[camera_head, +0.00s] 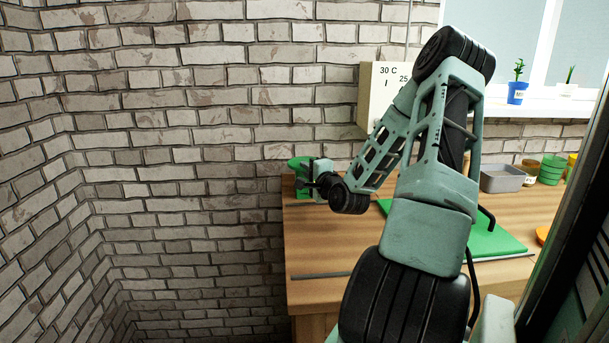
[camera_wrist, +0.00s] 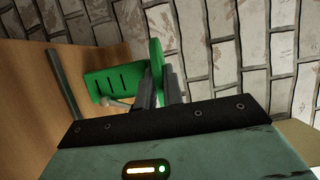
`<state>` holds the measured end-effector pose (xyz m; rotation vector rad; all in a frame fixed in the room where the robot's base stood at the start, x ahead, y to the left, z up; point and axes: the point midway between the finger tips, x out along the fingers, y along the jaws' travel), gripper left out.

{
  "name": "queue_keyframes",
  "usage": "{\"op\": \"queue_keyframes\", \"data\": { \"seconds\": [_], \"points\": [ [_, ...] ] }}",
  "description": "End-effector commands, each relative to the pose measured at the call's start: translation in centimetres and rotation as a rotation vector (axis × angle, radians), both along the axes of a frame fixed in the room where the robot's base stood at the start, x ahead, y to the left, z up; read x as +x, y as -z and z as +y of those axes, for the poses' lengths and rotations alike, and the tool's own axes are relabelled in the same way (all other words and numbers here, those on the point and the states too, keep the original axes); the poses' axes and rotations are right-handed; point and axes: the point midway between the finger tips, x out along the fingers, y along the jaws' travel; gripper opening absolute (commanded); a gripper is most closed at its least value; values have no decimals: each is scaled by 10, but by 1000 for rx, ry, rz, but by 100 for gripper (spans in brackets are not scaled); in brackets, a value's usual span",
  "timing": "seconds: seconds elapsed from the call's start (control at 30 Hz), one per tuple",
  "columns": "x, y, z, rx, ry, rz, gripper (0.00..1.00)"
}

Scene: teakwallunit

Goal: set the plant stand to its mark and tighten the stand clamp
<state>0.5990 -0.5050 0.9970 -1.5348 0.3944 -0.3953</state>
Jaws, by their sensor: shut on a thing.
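The plant stand (camera_head: 300,163) is green and is at the left end of the wooden bench, by the brick wall. In the wrist view it shows a slotted green plate (camera_wrist: 105,85) and a round green piece (camera_wrist: 156,60) seen edge-on. My gripper (camera_head: 314,172) is at the stand, and in the wrist view its fingers (camera_wrist: 160,88) are shut on the round green piece. A small grey lever with a round end (camera_wrist: 115,102), probably the stand clamp, lies beside the slotted plate. My fingers hide part of the stand. I cannot make out the mark.
A grey bar (camera_wrist: 64,84) lies on the bench (camera_head: 320,240) near the stand. A pale box (camera_head: 378,90) is on the wall. Potted plants (camera_head: 517,90) stand on the windowsill.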

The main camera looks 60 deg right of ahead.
Motion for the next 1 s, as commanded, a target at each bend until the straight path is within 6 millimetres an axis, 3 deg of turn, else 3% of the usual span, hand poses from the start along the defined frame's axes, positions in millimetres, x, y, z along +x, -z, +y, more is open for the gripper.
{"op": "queue_keyframes", "data": {
  "seconds": [1.0],
  "points": [
    [0,-15,0,0,1,1,0]
  ]
}}
